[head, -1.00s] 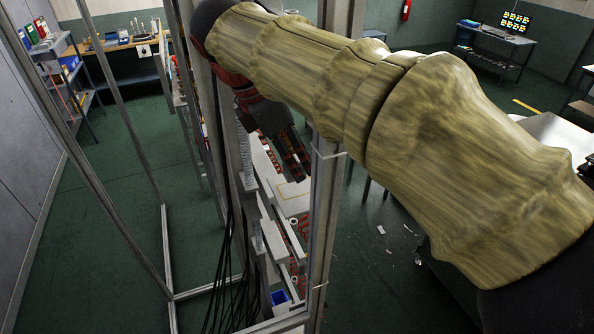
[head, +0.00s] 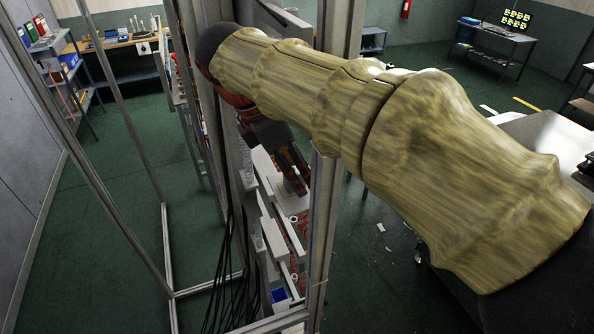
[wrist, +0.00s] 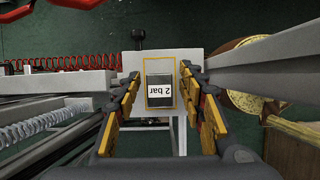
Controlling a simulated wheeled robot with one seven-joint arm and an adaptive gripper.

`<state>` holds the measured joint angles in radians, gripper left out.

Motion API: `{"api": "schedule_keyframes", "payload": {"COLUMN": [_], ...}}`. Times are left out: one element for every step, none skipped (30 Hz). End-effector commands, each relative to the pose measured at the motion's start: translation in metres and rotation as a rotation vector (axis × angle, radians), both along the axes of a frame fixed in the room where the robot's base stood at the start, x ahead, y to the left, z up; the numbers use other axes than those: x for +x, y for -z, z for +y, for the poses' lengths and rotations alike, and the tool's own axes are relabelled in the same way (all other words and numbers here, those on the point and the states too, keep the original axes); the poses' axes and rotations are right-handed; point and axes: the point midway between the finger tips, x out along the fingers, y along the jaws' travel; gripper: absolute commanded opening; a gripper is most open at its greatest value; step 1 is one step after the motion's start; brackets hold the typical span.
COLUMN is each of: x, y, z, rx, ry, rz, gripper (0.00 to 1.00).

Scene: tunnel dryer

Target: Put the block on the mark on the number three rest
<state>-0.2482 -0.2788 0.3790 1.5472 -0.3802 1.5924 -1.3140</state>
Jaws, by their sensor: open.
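A dark block (wrist: 159,81) with a white "2 bar" label, upside down in the picture, shows in the wrist view. It lies inside a yellow outlined mark (wrist: 174,66) on a white rest (wrist: 137,64). My gripper (wrist: 161,78) is open, one orange-padded finger to each side of the block, with gaps between. Its height above the rest is hard to judge. In the head view my gripper (head: 292,172) is over a white rest (head: 290,205) behind a metal post, and the block is hidden. I see no rest number.
Metal frame posts (head: 322,200) stand close to my arm. Black cables (head: 230,265) hang beside the frame. Another white plate (head: 273,240) and a blue bin (head: 280,296) are lower down. In the wrist view a red coiled hose (wrist: 75,63) and grey rails (wrist: 255,70) flank the rest.

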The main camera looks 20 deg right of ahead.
Motion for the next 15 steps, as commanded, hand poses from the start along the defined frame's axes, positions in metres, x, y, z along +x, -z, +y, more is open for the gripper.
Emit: {"api": "schedule_keyframes", "payload": {"x": [0.000, 0.000, 0.000, 0.000, 0.000, 0.000, 0.000, 0.000, 0.000, 0.000, 0.000, 0.001, 0.001, 0.001, 0.001], "y": [0.000, 0.000, 0.000, 0.000, 0.000, 0.000, -0.001, -0.002, -0.004, -0.006, -0.009, -0.014, -0.018, -0.023, -0.030], "z": [0.000, 0.000, 0.000, 0.000, 0.000, 0.000, 0.000, 0.000, 0.000, 0.002, 0.003, 0.005, 0.007, 0.009, 0.012], "rx": [0.000, 0.000, 0.000, 0.000, 0.000, 0.000, 0.000, 0.000, 0.000, 0.000, 0.000, 0.000, 0.001, 0.001, 0.000], "ry": [0.000, 0.000, 0.000, 0.000, 0.000, 0.000, 0.000, 0.000, 0.000, 0.000, -0.001, -0.002, -0.002, -0.002, -0.002], "rz": [0.000, 0.000, 0.000, 0.000, 0.000, 0.000, 0.000, -0.001, -0.001, -0.001, -0.001, -0.001, -0.003, -0.003, -0.002], "gripper": [0.40, 0.40, 0.40, 0.40, 0.40, 0.40, 0.40, 0.40, 0.40, 0.40, 0.40, 0.40, 0.40, 0.40, 0.40]}}
